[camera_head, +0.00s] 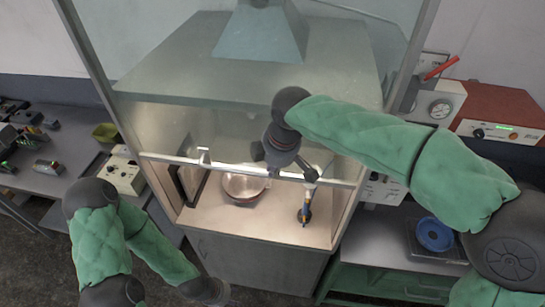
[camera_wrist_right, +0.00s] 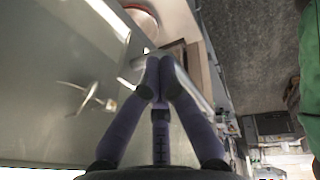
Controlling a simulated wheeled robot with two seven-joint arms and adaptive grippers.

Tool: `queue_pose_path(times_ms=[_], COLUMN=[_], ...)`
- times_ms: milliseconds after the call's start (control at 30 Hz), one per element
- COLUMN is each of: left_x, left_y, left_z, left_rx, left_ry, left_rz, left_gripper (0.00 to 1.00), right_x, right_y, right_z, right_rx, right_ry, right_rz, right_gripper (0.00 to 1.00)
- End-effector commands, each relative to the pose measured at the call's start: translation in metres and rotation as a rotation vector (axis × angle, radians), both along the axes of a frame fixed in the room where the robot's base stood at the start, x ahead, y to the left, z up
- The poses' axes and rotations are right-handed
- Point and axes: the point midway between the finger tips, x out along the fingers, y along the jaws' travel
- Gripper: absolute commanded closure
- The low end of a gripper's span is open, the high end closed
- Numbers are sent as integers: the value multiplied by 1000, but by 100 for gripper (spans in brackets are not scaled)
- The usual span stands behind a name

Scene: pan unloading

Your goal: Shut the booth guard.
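The booth guard (camera_head: 225,130) is a clear pane with a pale metal bar (camera_head: 235,168) along its lower edge. The bar is raised above the booth floor (camera_head: 262,222), leaving a gap at the front. My right gripper (camera_wrist_right: 160,78) is at the bar; its fingertips meet in the right wrist view, close to or touching the bar. I see nothing clearly held between them. In the head view the right gripper (camera_head: 311,174) partly hides the bar. My left gripper (camera_head: 208,291) hangs low in front of the cabinet, away from the guard; its fingers are unclear.
A metal pan (camera_head: 242,186) and a small blue-and-orange item (camera_head: 305,211) stand inside the booth. Benches with instruments flank it: a beige box (camera_head: 122,175) left, a red-topped unit (camera_head: 500,108) and a blue disc (camera_head: 434,234) right. The floor ahead is clear.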

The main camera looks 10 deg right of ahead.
Motion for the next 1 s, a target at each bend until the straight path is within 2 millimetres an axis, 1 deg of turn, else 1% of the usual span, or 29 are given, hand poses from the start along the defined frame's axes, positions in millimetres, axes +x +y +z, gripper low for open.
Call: queue_pose_path(times_ms=[33, 567, 800, 1000], left_x=[0, 0, 0, 0], left_y=[0, 0, 0, 0], left_z=[-18, -115, -159, -193], left_rx=[0, 0, 0, 0], left_ry=[0, 0, 0, 0], left_rz=[0, 0, 0, 0], left_gripper=[60, 60, 60, 60], right_x=[-1, -1, -1, -1], right_y=[0, 0, 0, 0], right_z=[-25, -184, -260, -321], right_rx=[-3, -2, -3, -1], right_ry=[4, 3, 5, 4], right_rz=[0, 2, 1, 1], right_gripper=[100, 100, 100, 100])
